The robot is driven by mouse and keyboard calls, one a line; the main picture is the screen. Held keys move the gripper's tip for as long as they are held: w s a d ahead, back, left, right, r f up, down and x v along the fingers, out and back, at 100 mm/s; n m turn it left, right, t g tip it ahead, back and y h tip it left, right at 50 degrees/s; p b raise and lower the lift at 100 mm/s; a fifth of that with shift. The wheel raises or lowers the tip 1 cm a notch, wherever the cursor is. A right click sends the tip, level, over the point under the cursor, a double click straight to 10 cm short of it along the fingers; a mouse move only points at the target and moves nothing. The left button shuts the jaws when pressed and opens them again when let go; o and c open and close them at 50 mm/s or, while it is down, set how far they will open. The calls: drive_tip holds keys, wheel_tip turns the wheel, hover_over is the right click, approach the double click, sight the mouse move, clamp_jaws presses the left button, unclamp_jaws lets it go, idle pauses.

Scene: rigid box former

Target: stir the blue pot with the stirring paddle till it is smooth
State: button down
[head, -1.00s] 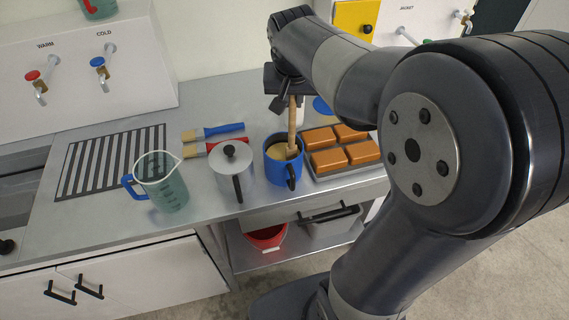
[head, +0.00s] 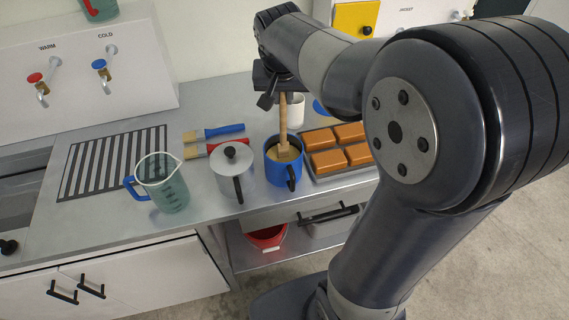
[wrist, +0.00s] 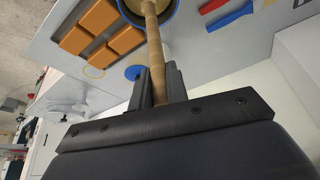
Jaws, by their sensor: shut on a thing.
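The blue pot (head: 284,169) stands upright on the metal counter, with a tan mix inside. It also shows at the top edge of the wrist view (wrist: 177,14). The wooden stirring paddle (head: 283,122) stands nearly upright with its lower end in the pot; its shaft runs up to my gripper. My gripper (head: 282,90) is above the pot, shut on the upper part of the paddle shaft. The wrist view shows the shaft (wrist: 155,45) between the dark fingers. Whether the mix is smooth cannot be told.
A grey lidded pot (head: 233,172) stands close left of the blue pot. A tray of orange-brown blocks (head: 340,148) lies close right, a white cup (head: 296,110) behind. A clear jug (head: 163,182) and brushes (head: 213,133) are further left.

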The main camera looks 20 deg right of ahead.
drive_tip(key=shift+r+p, duration=3.45)
drive_tip(key=shift+r, duration=1.2)
